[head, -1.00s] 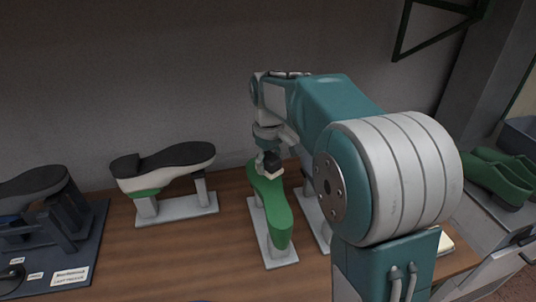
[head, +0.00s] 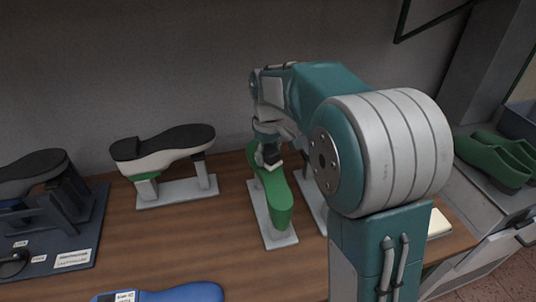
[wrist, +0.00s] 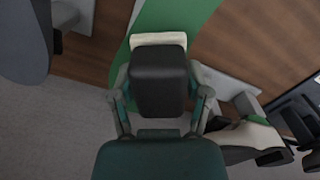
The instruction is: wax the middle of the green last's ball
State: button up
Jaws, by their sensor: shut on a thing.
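The green last (head: 277,205) lies sole up on a pale stand on the wooden bench, in the middle of the head view. Its green surface also fills the top middle of the wrist view (wrist: 180,14). My gripper (head: 268,158) is over the far part of the last. In the wrist view my gripper (wrist: 160,98) is shut on a dark block (wrist: 158,80) with a cream edge (wrist: 158,39). The cream edge overlaps the green surface there; I cannot tell whether it touches. My gripper hides the part of the last beneath it.
A white last with a black sole (head: 172,150) stands to the left. Green shoes (head: 495,160) sit at right. Bare bench lies left of the green last.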

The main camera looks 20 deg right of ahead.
aim_at(258, 143)
jog(key=shift+f, duration=0.95)
jog(key=shift+w+r, duration=0.1)
jog(key=shift+w, duration=1.65)
jog(key=shift+w+f, duration=0.15)
jog(key=shift+w, duration=1.65)
jog(key=shift+w+f, duration=0.1)
jog(key=shift+w, duration=1.65)
jog(key=shift+s+r, duration=0.15)
jog(key=shift+s, duration=0.8)
jog(key=shift+s+r, duration=0.1)
jog(key=shift+s, duration=0.85)
jog(key=shift+s+f, duration=0.1)
jog(key=shift+s, duration=3.35)
jog(key=shift+a, duration=0.15)
jog(key=shift+w+f, duration=0.1)
jog(key=shift+w, duration=5.3)
jog(key=shift+s, duration=3.75)
